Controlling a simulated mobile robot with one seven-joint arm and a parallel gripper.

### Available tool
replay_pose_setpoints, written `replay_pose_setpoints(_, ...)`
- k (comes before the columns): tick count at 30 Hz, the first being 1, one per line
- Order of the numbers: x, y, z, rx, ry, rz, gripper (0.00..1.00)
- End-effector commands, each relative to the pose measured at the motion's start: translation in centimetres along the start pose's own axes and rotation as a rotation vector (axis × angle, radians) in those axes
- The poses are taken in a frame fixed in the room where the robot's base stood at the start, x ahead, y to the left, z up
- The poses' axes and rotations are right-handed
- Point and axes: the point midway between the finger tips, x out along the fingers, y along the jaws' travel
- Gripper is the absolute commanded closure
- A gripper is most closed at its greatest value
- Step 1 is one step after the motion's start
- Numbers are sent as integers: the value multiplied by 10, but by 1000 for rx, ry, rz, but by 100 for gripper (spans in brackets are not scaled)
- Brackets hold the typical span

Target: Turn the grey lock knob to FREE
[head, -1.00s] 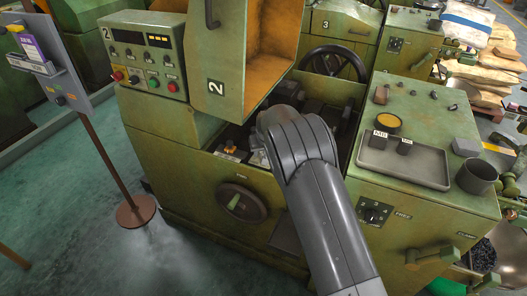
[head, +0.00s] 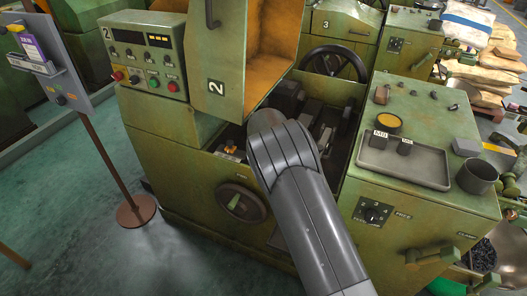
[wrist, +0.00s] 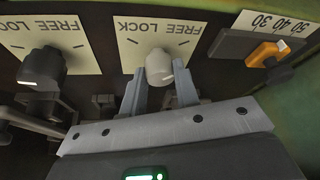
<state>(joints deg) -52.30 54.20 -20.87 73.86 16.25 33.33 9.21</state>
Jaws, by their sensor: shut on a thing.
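The grey lock knob (wrist: 159,67) is in the middle of the wrist view, on a cream plate (wrist: 180,25) whose FREE and LOCK lettering appears upside down. My gripper (wrist: 160,92) has one finger on each side of the knob and is shut on it. The front of the knob faces the camera, but I cannot tell which mark it points to. A similar black knob (wrist: 42,69) with its own FREE and LOCK plate is to the left. In the head view my arm (head: 290,165) reaches into the machine and hides the gripper and both knobs.
An orange slider (wrist: 268,53) beside a number scale is close to the right of the gripper. Dark rods and fittings (wrist: 30,120) are at lower left. In the head view, the open green guard (head: 222,60) stands above the bay, and a grey tray (head: 430,167) is on the right cabinet.

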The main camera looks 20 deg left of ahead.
Motion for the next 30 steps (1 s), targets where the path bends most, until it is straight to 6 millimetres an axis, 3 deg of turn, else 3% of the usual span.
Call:
replay_pose_setpoints(7,0,-1,0,108,0,46,95)
replay_pose_setpoints(18,0,-1,0,123,1,51,95)
replay_pose_setpoints(19,0,-1,0,123,1,50,70)
replay_pose_setpoints(26,0,-1,0,122,1,50,51)
replay_pose_setpoints(30,0,-1,0,122,1,50,50)
